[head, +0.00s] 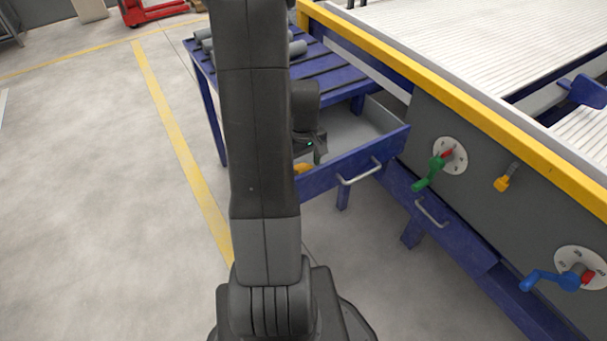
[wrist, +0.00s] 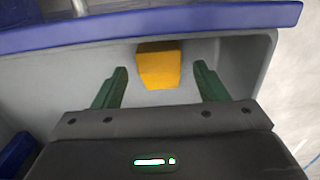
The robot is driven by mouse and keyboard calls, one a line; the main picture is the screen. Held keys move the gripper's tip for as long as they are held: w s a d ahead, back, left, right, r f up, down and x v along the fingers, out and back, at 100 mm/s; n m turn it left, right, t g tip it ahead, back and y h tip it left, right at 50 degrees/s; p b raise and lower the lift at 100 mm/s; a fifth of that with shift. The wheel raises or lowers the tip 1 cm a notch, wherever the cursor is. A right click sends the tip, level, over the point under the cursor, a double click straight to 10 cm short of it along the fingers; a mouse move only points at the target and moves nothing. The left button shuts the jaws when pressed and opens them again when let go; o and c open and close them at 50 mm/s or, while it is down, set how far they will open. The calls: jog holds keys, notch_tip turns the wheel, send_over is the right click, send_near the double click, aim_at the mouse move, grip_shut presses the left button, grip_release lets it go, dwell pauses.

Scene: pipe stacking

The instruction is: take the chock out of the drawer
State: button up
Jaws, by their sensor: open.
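The chock (wrist: 159,68) is a small yellow-orange block in the wrist view, lying in the grey drawer (wrist: 240,58) near its blue front wall. In the head view only a bit of the chock (head: 303,169) shows beside my arm. The open drawer (head: 352,125) hangs under the blue table, with a metal handle on its front. My gripper (wrist: 160,82) is open, its two green fingers apart, one on each side of the chock in the picture. The chock lies between and slightly beyond the fingertips, and I see no contact. My arm hides part of the drawer in the head view.
The blue slatted table (head: 335,72) with grey pipes (head: 297,48) stands over the drawer. A second handle (head: 431,211) and a green crank (head: 429,172) are to the right, by the yellow-edged machine (head: 450,85). The floor at left is clear.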

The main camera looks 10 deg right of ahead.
notch_tip(320, 180, down, 2)
jog(key=shift+f, duration=0.1)
jog(key=c, duration=1.1)
